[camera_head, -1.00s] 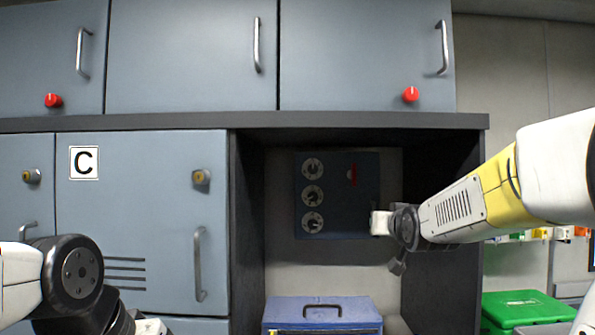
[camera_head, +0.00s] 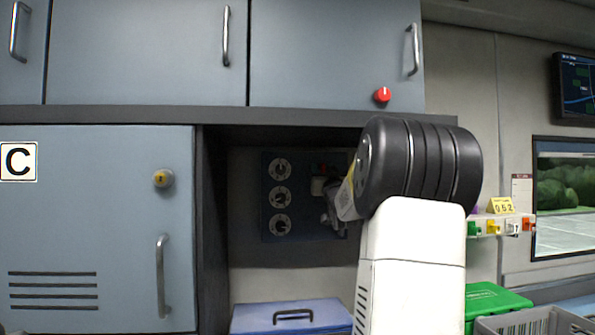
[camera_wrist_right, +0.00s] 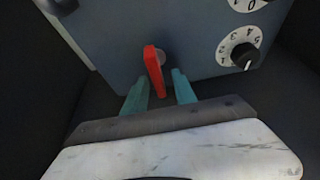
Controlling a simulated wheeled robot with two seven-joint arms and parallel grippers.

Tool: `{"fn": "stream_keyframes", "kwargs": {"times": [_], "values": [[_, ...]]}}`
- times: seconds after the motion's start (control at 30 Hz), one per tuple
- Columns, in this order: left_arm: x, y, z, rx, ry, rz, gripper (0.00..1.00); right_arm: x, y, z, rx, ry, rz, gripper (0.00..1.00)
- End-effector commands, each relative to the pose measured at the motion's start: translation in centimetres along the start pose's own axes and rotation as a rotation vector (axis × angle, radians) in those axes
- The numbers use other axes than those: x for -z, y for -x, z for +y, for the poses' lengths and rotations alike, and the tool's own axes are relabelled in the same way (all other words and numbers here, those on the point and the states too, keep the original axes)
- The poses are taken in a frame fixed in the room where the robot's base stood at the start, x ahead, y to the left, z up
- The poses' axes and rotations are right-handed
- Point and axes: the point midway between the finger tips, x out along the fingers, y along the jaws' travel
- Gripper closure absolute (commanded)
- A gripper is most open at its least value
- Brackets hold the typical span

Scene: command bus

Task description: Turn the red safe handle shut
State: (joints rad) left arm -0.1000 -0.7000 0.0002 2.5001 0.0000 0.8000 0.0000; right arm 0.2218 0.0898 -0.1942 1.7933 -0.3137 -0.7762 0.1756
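The dark blue safe (camera_head: 268,212) stands in the recess below the cabinets; its front carries a column of three dials (camera_head: 280,197). The red safe handle (camera_wrist_right: 154,72) shows clearly in the right wrist view as a flat red bar on a round pivot. My right gripper (camera_wrist_right: 160,80) is open, with one teal fingertip on each side of the handle's lower part; gaps show, and I cannot tell whether either finger touches it. In the head view my right gripper (camera_head: 322,188) is at the safe's right part and largely covers the handle. My left gripper is out of view.
The recess has a dark left wall (camera_head: 213,230) and a shelf edge (camera_head: 230,114) above. A blue case (camera_head: 265,318) stands below the safe. A green box (camera_head: 495,298) and a grey crate (camera_head: 545,322) are at the lower right.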

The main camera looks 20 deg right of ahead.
Motion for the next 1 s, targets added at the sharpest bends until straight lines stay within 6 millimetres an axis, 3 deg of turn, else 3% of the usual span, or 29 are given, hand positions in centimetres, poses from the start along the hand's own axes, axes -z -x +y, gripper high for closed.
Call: {"fn": "stream_keyframes", "kwargs": {"times": [0.33,0.5,0.53,1.0], "values": [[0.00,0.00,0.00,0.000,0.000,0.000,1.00,0.01,-0.63,-0.03,0.000,-0.001,0.000,0.67],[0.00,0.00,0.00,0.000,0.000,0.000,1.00,0.00,-0.62,-0.02,0.000,-0.001,0.000,0.98],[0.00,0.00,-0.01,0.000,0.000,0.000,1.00,0.00,-0.62,-0.02,0.000,-0.001,0.000,1.00],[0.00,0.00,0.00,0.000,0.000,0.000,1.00,-0.02,-0.60,-0.07,0.020,0.049,-0.001,1.00]]}}
